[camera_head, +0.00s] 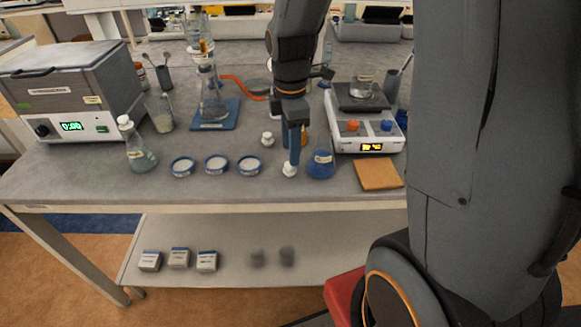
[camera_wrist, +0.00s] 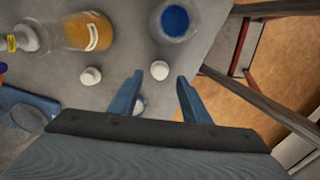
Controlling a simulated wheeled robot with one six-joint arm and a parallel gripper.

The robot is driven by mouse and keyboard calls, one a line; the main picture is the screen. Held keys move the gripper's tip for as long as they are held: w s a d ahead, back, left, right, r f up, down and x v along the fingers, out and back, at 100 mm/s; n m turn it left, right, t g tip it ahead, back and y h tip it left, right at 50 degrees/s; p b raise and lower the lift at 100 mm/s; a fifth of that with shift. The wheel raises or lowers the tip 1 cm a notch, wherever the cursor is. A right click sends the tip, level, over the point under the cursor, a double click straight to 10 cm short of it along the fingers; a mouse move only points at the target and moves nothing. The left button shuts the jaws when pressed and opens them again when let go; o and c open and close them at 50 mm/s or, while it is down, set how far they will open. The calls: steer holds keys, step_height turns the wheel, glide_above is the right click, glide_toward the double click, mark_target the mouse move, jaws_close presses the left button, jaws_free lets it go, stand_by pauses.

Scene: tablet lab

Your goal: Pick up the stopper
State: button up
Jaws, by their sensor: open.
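A small white stopper (camera_head: 289,170) stands on the grey bench near its front edge, just below my gripper (camera_head: 294,150). In the wrist view the stopper (camera_wrist: 159,70) shows between the two blue fingertips of my open gripper (camera_wrist: 159,77). The fingers appear clear of it on both sides; the exact height gap is hard to judge. A second white stopper (camera_head: 267,139) stands farther back and to the left, and it also shows in the wrist view (camera_wrist: 91,75).
A blue-liquid flask (camera_head: 321,165) stands close on the right. An amber flask (camera_wrist: 88,31) is behind, mostly hidden by my gripper in the head view. Several dishes, including the nearest one (camera_head: 249,166), lie left.

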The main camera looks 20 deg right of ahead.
mark_target(290, 169)
steer(key=shift+a+f+p, duration=0.15)
steer(key=shift+f+p, duration=0.2)
steer(key=shift+f, duration=0.8)
steer(key=shift+a+f+p, duration=0.1)
steer(key=shift+f+p, duration=0.25)
steer(key=shift+f, duration=0.75)
jaws_close()
